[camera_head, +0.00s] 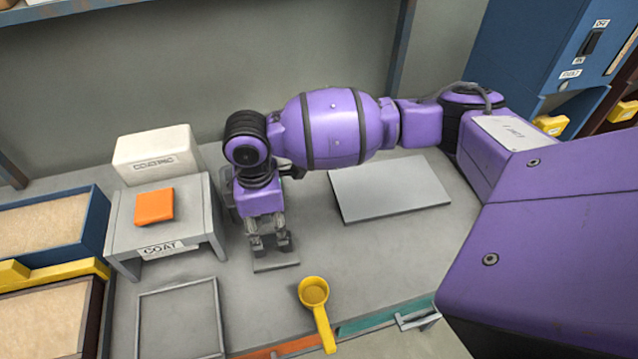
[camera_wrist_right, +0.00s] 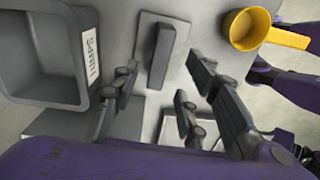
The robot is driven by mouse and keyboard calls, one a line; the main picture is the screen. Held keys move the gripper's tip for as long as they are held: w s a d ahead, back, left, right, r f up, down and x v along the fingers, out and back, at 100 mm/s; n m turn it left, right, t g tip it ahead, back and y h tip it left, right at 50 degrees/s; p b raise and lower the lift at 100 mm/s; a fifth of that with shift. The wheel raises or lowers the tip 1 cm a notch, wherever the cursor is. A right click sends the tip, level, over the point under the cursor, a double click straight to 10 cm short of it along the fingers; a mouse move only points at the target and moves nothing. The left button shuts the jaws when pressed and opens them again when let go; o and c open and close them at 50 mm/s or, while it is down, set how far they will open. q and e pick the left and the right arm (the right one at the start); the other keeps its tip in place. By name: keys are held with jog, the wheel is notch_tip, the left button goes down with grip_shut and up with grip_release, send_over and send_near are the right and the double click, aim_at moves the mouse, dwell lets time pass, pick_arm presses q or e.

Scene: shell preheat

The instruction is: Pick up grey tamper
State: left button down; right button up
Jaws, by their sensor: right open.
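The grey tamper is a flat plate with an upright bar handle. In the head view its plate (camera_head: 277,265) lies on the bench under my right gripper (camera_head: 270,243), which hides the handle. In the right wrist view the tamper's handle (camera_wrist_right: 162,52) shows whole, ahead of the fingers. My right gripper (camera_wrist_right: 163,76) is open, one finger to each side of the handle's line. I see no contact between the fingers and the tamper. My left gripper is not in view.
A yellow scoop (camera_head: 314,293) lies close to the tamper's right. A grey stand (camera_head: 165,238) marked COAT holds an orange block (camera_head: 154,207). A square frame (camera_head: 180,318) lies in front. A grey bin labelled LUMPS (camera_wrist_right: 40,60) and a grey slab (camera_head: 390,188) are nearby.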

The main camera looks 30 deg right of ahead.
aim_at(271, 237)
jog(key=shift+w+d+r, duration=0.1)
jog(key=shift+w, duration=0.05)
jog(key=shift+s+f, duration=0.25)
jog(key=shift+f, duration=0.3)
jog(key=shift+s+f, duration=0.25)
jog(key=shift+f, duration=0.6)
jog(key=f, duration=0.4)
jog(key=shift+w+d+f, duration=0.1)
jog(key=shift+w+f, duration=0.1)
jog(key=shift+w, duration=0.15)
grip_shut()
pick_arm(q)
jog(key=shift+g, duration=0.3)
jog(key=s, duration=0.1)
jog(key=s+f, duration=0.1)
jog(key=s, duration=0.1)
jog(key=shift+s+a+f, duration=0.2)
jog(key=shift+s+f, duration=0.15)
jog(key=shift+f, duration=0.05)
pick_arm(e)
jog(key=shift+r, duration=0.1)
